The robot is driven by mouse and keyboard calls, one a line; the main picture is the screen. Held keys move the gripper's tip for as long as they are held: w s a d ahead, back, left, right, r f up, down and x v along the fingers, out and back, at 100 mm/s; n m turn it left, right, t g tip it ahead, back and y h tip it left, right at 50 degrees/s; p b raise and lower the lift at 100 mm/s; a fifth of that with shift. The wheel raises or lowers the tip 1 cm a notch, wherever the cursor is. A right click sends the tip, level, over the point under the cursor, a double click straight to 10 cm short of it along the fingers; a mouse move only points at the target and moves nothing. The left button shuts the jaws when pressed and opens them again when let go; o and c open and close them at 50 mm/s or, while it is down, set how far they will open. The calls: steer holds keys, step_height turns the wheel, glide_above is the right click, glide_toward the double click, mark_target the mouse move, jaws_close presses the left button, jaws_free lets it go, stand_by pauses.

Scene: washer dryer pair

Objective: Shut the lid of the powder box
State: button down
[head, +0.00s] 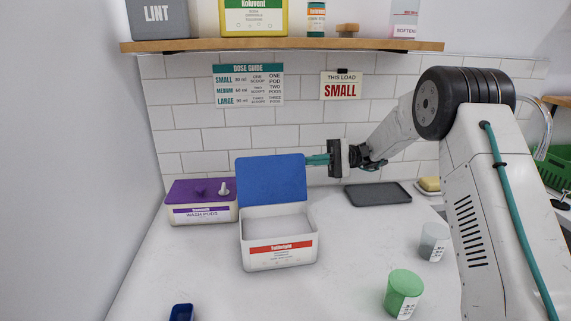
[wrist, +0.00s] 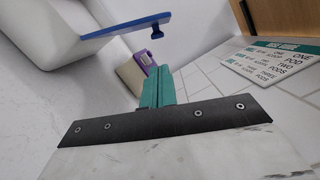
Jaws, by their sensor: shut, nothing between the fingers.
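The powder box (head: 280,254) is white with a red label and stands on the counter. Its blue lid (head: 271,181) stands raised at the back edge, so the inside is exposed. In the wrist view the lid (wrist: 110,37) shows nearly edge-on, with the white box (wrist: 70,20) beside it. My gripper (head: 312,160) has teal fingers, shut and empty, at the lid's upper right edge. In the wrist view the fingers (wrist: 157,78) show a gap to the lid; head view alone cannot settle contact.
A purple-lidded wash pods box (head: 203,202) stands left of the powder box. A dark tray (head: 378,194) lies at the back right. A small blue container (head: 181,313) is at front left. A shelf (head: 280,45) hangs above.

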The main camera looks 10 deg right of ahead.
mark_target(280, 164)
steer(key=x, duration=1)
